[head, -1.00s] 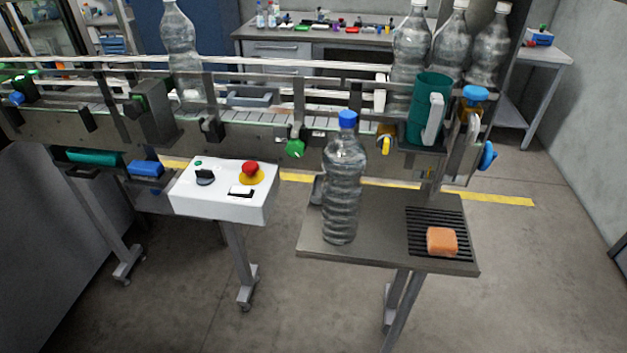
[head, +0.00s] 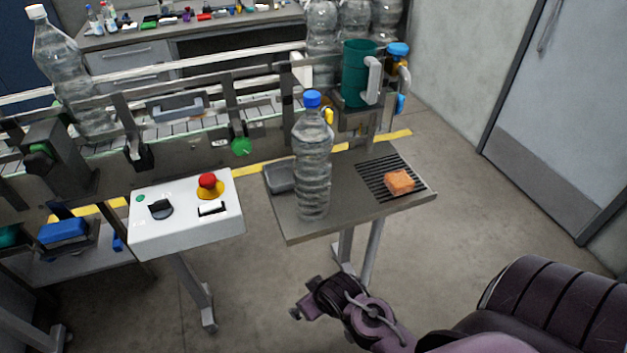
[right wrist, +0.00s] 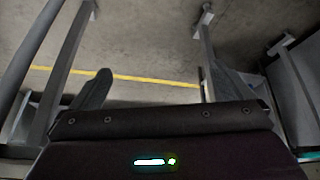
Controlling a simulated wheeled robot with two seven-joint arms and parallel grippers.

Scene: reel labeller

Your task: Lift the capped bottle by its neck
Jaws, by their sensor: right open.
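The capped bottle (head: 313,165) is clear and ribbed with a blue cap (head: 312,98). It stands upright on the small grey side table (head: 345,205) in the head view. Its neck is free, with nothing touching it. My right arm shows at the bottom of the head view, below and in front of the table, apart from the bottle. In the right wrist view my right gripper (right wrist: 163,85) has its two fingers wide apart with nothing between them. That view shows floor and stand legs, no bottle. My left gripper is in no view.
An orange sponge (head: 399,181) lies on the black grate (head: 376,176) right of the bottle. A grey dish (head: 280,178) sits behind its left side. The conveyor (head: 190,128), a green jug (head: 358,75) and more bottles stand behind. A white control box (head: 187,222) is to the left.

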